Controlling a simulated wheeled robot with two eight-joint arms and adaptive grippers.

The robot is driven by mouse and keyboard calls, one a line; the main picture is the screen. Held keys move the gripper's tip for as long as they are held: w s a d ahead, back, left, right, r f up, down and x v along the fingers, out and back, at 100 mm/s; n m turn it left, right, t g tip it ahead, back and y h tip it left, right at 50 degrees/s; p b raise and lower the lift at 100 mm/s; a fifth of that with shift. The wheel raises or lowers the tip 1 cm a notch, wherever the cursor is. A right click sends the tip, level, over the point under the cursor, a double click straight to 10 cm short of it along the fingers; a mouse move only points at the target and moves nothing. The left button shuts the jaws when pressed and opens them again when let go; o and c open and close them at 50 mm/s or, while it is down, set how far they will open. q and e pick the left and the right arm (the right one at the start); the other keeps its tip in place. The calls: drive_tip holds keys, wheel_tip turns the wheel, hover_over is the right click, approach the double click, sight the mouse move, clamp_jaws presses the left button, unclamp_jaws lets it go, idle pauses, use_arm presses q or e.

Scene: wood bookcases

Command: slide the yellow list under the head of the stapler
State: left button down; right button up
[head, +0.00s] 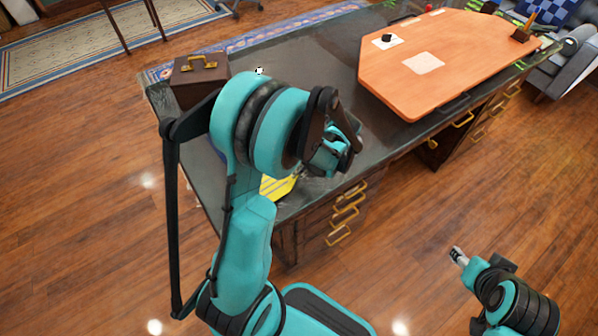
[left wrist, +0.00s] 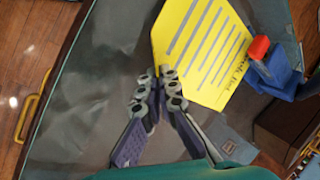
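The yellow list (left wrist: 205,50), a sheet with dark lines and writing, lies at the top middle of the left wrist view. In the head view a strip of it (head: 277,187) shows beside my left arm, which hides the rest. My left gripper (left wrist: 158,76) has its fingertips together on the list's near corner. A blue thing with a red end (left wrist: 272,70), which looks like the stapler, stands at the list's right edge; whether the list reaches under its head is unclear. My right gripper (head: 458,256) is away from the desk above the floor; its finger gap is too small to judge.
The dark desk top (head: 305,55) has bare room behind my left arm. A brown case (head: 199,80) stands at its left end. An orange board (head: 445,75) covers the right part, with a paper sheet (head: 424,62) and a black knob-like thing (head: 387,40) on it.

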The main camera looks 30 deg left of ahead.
use_arm(q)
drive_tip(key=c, duration=1.6)
unclamp_jaws()
drive_tip(key=shift+c, duration=0.2)
drive_tip(key=v, duration=1.2)
drive_tip(key=s+d+r+m+t+h, duration=0.4)
drive_tip(key=s+d+t, duration=0.3)
drive_tip(key=s+t, duration=0.2)
drive_tip(key=shift+s+d+m+t+h, duration=0.2)
drive_tip(key=shift+d+m+t+h, duration=0.15)
drive_tip(key=shift+m, duration=0.25)
